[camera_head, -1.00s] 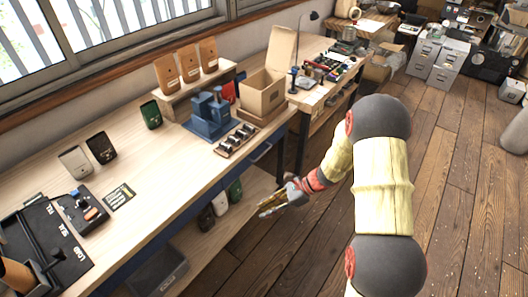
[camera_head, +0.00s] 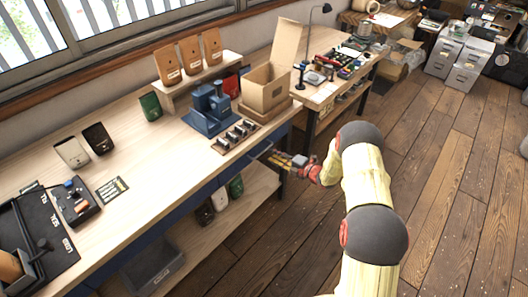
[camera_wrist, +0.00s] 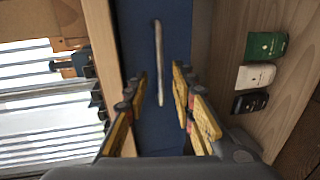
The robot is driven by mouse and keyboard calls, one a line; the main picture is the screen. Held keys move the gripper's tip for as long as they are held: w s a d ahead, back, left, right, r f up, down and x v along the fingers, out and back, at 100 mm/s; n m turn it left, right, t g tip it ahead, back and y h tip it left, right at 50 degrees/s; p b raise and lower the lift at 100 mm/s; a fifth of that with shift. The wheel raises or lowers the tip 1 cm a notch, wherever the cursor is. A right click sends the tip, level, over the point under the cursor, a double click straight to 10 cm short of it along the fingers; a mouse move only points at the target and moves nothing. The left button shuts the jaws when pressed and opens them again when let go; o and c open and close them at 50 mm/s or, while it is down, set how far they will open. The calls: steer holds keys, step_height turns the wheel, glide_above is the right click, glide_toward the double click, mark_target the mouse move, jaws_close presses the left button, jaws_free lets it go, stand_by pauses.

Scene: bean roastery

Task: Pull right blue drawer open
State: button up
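The right blue drawer (camera_wrist: 149,55) fills the middle of the wrist view, under the wooden tabletop edge. Its pale bar handle (camera_wrist: 158,62) runs along the drawer face. My gripper (camera_wrist: 160,88) is open, with its yellow fingers on either side of the handle's near end; I cannot tell whether they touch it. In the head view my gripper (camera_head: 270,157) is at the bench's front edge by the drawer, near the handle (camera_head: 262,150). The drawer looks shut, and the gripper and arm partly hide that area.
The bench top (camera_head: 150,185) holds a blue press (camera_head: 210,108), a cardboard box (camera_head: 266,90) and several bags. A lower shelf (camera_head: 215,235) carries bags and a grey bin (camera_head: 152,270). The wooden floor (camera_head: 440,190) to the right is clear.

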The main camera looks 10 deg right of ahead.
mark_target(264, 151)
steer(key=b+x, duration=0.1)
steer(key=x, duration=0.6)
steer(key=shift+b, duration=0.4)
steer(key=shift+c, duration=0.6)
steer(key=shift+s, duration=0.1)
jaws_close()
